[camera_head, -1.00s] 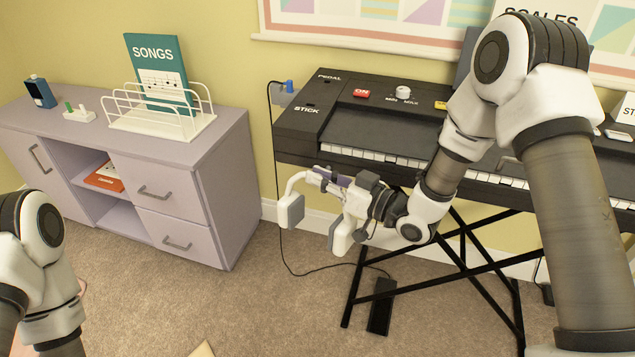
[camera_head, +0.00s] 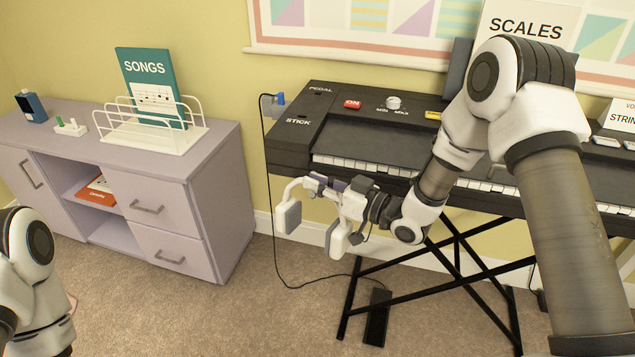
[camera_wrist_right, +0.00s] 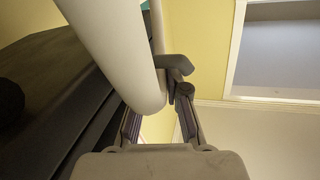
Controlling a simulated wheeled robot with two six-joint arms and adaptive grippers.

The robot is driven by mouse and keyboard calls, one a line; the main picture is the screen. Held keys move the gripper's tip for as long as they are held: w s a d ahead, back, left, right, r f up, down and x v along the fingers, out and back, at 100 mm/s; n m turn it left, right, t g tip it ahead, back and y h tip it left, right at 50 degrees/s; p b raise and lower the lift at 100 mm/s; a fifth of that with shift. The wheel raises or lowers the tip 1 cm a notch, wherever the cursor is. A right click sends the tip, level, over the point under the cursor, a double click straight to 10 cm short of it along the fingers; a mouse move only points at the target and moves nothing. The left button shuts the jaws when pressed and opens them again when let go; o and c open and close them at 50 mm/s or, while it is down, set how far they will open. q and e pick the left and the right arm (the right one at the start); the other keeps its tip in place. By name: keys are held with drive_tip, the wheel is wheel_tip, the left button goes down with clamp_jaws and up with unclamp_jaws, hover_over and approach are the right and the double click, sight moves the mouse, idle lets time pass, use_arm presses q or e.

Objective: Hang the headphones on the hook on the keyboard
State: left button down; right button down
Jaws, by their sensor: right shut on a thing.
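The white headphones with grey ear cups (camera_head: 288,216) hang from my right gripper (camera_head: 322,184), in front of the left end of the keyboard's (camera_head: 290,142) front edge. My right gripper is shut on their headband. In the right wrist view, the thick white band (camera_wrist_right: 115,50) passes between the fingers (camera_wrist_right: 158,110), and the dark keyboard (camera_wrist_right: 40,90) is close on the left. The ear cups hang below the keyboard's front edge in the head view. I cannot make out the hook; the headphones and gripper may hide it. My left gripper is out of view.
The keyboard stands on a black crossed stand (camera_head: 465,265), with a pedal (camera_head: 377,316) on the carpet. A cable (camera_head: 270,215) drops past the keyboard's left end. A lilac cabinet (camera_head: 210,150) with a white rack (camera_head: 150,133) stands at left, with a gap between.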

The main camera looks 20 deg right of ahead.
drive_tip(key=shift+s+f, duration=0.1)
drive_tip(key=shift+f, duration=0.2)
